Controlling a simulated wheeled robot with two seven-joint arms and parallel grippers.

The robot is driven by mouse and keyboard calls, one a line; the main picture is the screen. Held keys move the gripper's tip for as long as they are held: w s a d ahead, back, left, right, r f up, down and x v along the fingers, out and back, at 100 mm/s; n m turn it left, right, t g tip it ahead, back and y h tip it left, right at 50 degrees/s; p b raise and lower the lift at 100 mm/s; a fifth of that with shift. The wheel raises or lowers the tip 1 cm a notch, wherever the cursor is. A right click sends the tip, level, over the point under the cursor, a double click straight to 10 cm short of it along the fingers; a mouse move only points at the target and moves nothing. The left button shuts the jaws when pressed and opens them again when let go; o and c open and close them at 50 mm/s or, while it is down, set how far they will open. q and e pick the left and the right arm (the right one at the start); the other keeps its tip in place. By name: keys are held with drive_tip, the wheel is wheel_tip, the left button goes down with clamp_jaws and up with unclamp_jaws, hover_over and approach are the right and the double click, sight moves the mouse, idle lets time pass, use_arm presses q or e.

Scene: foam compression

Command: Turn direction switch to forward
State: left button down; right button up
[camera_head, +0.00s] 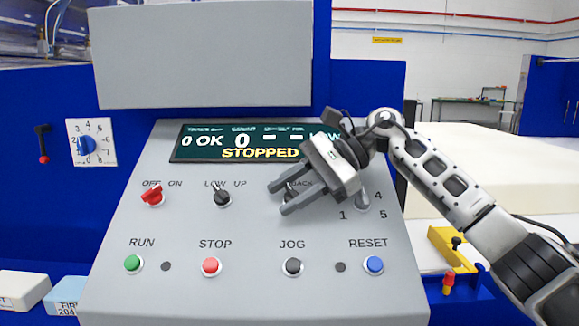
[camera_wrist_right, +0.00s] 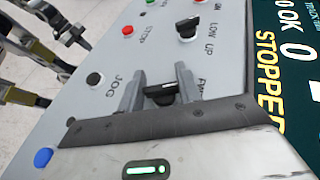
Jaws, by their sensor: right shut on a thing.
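The direction switch is a black rotary knob on the sloped grey control panel (camera_head: 190,290). In the head view my right gripper (camera_head: 283,199) covers most of it, with only part of its BACK label showing. In the right wrist view the black knob (camera_wrist_right: 160,95) sits between the two fingers of my right gripper (camera_wrist_right: 160,85), which is shut on it. Which label the knob points to is hard to tell. The display (camera_head: 222,143) reads STOPPED. My left gripper is not seen in the head view.
A red OFF/ON switch (camera_head: 152,196) and a black LOW/UP switch (camera_head: 221,197) stand to the left. Below are green RUN (camera_head: 132,263), red STOP (camera_head: 211,266), black JOG (camera_head: 293,266) and blue RESET (camera_head: 374,264) buttons. Pale foam (camera_head: 490,175) lies at right.

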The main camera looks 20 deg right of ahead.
drive_tip(key=shift+r+n+g+h+p, duration=0.2)
drive_tip(key=shift+n+g+h+p, duration=0.2)
drive_tip(key=shift+n+g+p, duration=0.3)
use_arm(q)
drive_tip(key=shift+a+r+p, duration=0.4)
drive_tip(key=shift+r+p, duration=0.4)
drive_tip(key=shift+p, duration=0.05)
use_arm(e)
drive_tip(key=shift+f+n+g+h, duration=0.2)
drive_tip(key=shift+n+g+h, duration=0.2)
drive_tip(key=shift+n+g, duration=0.15)
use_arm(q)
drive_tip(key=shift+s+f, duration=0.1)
use_arm(e)
drive_tip(key=shift+f, duration=0.1)
drive_tip(key=o, duration=1)
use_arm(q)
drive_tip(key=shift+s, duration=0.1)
